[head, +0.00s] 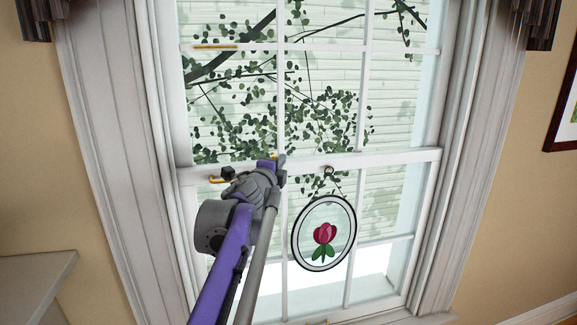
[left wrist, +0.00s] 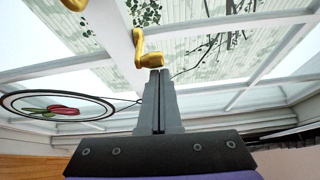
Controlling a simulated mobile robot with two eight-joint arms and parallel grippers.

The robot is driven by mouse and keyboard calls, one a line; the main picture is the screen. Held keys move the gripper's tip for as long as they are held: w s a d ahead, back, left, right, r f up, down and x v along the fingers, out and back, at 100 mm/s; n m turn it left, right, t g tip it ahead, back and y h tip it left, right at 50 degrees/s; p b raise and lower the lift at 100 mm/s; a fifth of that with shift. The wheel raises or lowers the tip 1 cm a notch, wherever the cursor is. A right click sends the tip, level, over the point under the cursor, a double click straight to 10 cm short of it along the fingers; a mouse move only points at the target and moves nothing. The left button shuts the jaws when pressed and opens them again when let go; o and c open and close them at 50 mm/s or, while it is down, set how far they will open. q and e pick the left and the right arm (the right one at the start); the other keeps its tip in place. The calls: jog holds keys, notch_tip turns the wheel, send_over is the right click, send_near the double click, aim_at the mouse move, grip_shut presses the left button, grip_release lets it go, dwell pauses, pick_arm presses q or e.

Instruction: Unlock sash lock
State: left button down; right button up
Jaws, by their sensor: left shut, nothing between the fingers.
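The sash lock (left wrist: 148,52) is a gold fitting with a bent lever, on the white meeting rail of the window. In the left wrist view its lever end is right at my left gripper's fingertips (left wrist: 160,74); I cannot tell whether they touch. The fingers are shut with nothing between them. In the head view my left gripper (head: 281,161) is at the meeting rail (head: 395,158), and only a speck of gold shows beside it; the gripper hides most of the lock. My right gripper is in neither view.
A round glass ornament with a red tulip (head: 325,233) hangs from the rail just right of my left arm. A gold handle (head: 218,180) sits at the rail's left. Curtains (head: 535,22) hang at the top corners. A pale ledge (head: 35,280) stands lower left.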

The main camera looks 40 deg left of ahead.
pick_arm(q)
jog(key=shift+w, duration=0.15)
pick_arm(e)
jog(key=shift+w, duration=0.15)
pick_arm(q)
jog(key=shift+a+f, duration=0.1)
jog(key=shift+a, duration=0.05)
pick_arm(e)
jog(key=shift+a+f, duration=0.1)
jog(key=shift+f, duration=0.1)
pick_arm(q)
jog(key=shift+s+a, duration=0.15)
jog(key=shift+s, duration=0.05)
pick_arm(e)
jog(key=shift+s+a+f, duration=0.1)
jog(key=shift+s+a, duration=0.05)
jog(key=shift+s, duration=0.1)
pick_arm(q)
jog(key=shift+b, duration=0.3)
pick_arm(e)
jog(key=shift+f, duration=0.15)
